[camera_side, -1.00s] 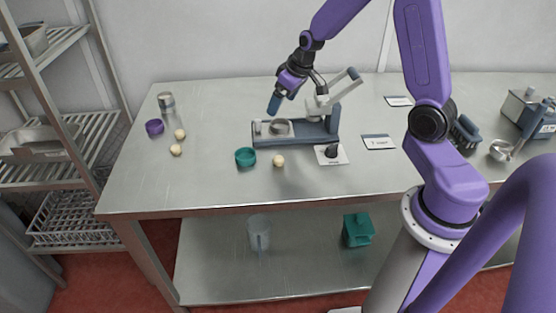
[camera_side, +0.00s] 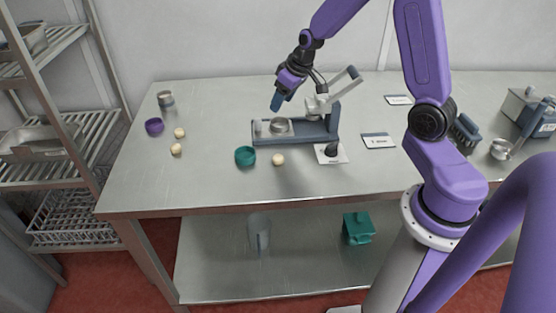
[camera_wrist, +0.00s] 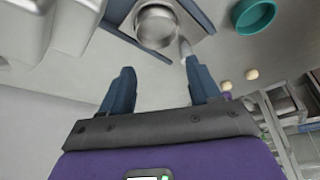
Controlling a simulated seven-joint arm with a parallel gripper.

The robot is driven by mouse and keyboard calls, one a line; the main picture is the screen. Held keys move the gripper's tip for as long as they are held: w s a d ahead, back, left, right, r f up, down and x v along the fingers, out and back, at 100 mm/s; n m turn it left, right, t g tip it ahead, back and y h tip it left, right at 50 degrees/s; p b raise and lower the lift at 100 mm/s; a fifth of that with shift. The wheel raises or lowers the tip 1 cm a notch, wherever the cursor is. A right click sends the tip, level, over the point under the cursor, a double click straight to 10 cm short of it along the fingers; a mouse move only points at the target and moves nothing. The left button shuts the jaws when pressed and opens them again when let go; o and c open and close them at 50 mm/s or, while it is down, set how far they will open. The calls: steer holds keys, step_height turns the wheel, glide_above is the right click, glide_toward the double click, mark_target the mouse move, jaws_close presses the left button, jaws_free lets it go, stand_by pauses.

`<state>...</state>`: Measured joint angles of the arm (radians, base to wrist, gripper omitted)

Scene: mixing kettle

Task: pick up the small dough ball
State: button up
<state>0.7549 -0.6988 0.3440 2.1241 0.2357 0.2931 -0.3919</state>
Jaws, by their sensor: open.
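Three pale dough balls lie on the steel bench in the side view. Two are at the left, an upper one (camera_side: 180,132) and a lower one (camera_side: 176,149); a third (camera_side: 278,159) lies just right of the teal bowl (camera_side: 245,156). They look close in size, so I cannot tell which is the small one. Two balls show in the wrist view, one nearer (camera_wrist: 226,85) and one farther (camera_wrist: 252,74), right of my fingers. My gripper (camera_side: 277,102) is above the back of the press, apart from every ball. In the wrist view its blue fingers (camera_wrist: 161,88) are apart and empty.
The blue-grey press (camera_side: 295,141) with a round metal pan (camera_side: 280,126) and raised lever stands below my gripper. A purple bowl (camera_side: 154,126) and a metal can (camera_side: 166,101) are at left. Cards lie right of the press. The front left bench is clear.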

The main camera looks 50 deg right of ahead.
steer(key=s+a+r+m+g, duration=0.25)
steer(key=a+r+m, duration=0.2)
steer(key=m, duration=0.55)
steer(key=s+a+r+m+g, duration=0.2)
steer(key=s+a+r+m, duration=0.3)
steer(key=m, duration=0.6)
glide_above(279, 161)
steer(key=shift+h, duration=0.3)
step_height(279, 161, down, 13)
steer(key=shift+d, duration=0.15)
steer(key=shift+a+f, duration=0.15)
steer(key=shift+f, duration=1.3)
steer(key=shift+a+f, duration=0.1)
steer(key=shift+f, duration=1.35)
steer(key=c, duration=1.1)
